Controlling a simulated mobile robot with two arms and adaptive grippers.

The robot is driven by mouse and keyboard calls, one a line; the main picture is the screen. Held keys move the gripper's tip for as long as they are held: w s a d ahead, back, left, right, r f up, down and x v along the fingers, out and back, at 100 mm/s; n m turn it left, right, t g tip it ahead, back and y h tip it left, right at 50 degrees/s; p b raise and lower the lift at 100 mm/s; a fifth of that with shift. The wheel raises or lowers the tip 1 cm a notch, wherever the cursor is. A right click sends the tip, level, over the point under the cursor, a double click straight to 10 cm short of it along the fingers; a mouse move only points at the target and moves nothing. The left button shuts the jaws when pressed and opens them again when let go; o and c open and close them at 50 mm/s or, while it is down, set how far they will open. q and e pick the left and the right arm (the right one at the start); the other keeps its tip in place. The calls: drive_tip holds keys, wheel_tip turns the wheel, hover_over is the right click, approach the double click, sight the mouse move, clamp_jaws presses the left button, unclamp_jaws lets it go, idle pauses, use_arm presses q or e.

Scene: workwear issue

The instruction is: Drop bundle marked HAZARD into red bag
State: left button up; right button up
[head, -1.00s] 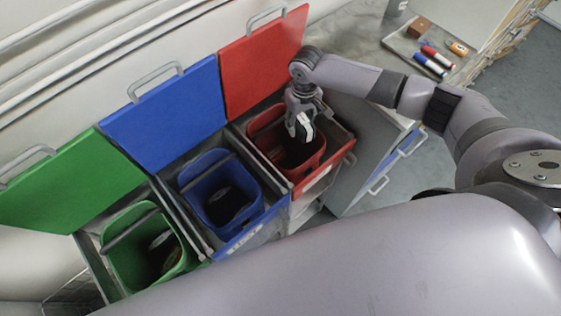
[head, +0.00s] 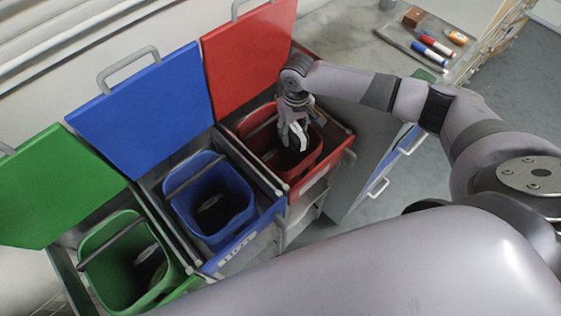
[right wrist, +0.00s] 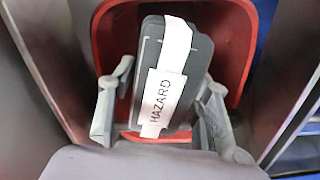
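The bundle is dark grey, with a white band and a label reading HAZARD in the right wrist view (right wrist: 158,100). My right gripper (right wrist: 168,75) has a finger on each side of it, with the fingertips against its sides. In the head view the right gripper (head: 294,124) points down into the mouth of the red bag (head: 310,163), and the bundle's white band (head: 300,137) shows between the fingers. The red bag's rim also shows around the bundle in the right wrist view (right wrist: 243,60). The bag's bottom is dark and mostly hidden. My left gripper is out of view.
A blue bag (head: 240,190) and a green bag (head: 105,275) stand open to the left in pulled-out bins. Raised red (head: 250,60), blue (head: 145,115) and green (head: 60,190) lids stand behind. A tray with markers (head: 437,45) lies on the counter at top right.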

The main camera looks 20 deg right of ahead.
drive_tip(key=o, duration=0.5)
drive_tip(key=shift+o, duration=0.2)
drive_tip(key=shift+r, duration=0.1)
wheel_tip(320, 180, up, 12)
drive_tip(key=shift+f, duration=0.1)
idle(0.6)
